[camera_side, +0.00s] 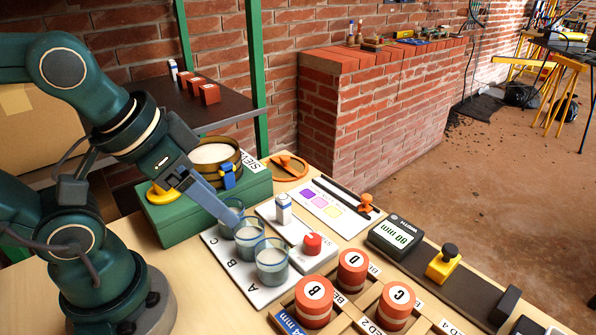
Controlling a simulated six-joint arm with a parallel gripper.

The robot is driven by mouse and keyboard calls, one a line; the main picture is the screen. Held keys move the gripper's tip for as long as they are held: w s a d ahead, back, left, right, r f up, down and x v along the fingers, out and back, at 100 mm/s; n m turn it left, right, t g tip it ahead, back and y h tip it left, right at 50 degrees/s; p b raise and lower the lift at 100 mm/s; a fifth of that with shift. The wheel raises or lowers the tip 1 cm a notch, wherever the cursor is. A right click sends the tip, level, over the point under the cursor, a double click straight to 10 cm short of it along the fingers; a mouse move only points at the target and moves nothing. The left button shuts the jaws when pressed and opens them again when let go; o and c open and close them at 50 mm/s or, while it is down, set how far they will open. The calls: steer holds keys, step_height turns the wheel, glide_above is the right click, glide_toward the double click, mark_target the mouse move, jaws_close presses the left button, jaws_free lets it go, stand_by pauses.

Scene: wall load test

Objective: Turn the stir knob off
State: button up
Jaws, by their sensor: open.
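The stir knob is a red knob (312,243) on a white panel (285,228) whose printed label starts with "ST" and is partly hidden. Its pointer direction is too small to tell. A small white bottle-like item (283,206) stands on the same panel, behind and left of the knob. My gripper (233,217) reaches in from the left, tilted down, with its blue-grey fingertips at the rear beakers and left of the knob, apart from it. The jaws are open, though the gap between them hardly shows. I cannot tell whether the fingertips touch a beaker.
Glass beakers (271,262) stand on a white plate marked A, B, C, close left of the knob. A green box (215,207) carries a sieve (214,160). Red lettered jars (314,303) sit in a wooden tray in front. A black gauge rail (430,262) lies right.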

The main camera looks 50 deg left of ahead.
steer(key=w+r+m, duration=0.3)
steer(key=w+m, duration=0.1)
steer(key=m, duration=0.1)
steer(key=m+g, duration=0.6)
steer(key=m, duration=0.1)
glide_above(313, 239)
step_height(313, 239, down, 11)
steer(key=shift+w+a, duration=0.1)
steer(key=shift+f, duration=2.45)
steer(key=shift+c, duration=0.3)
jaws_close()
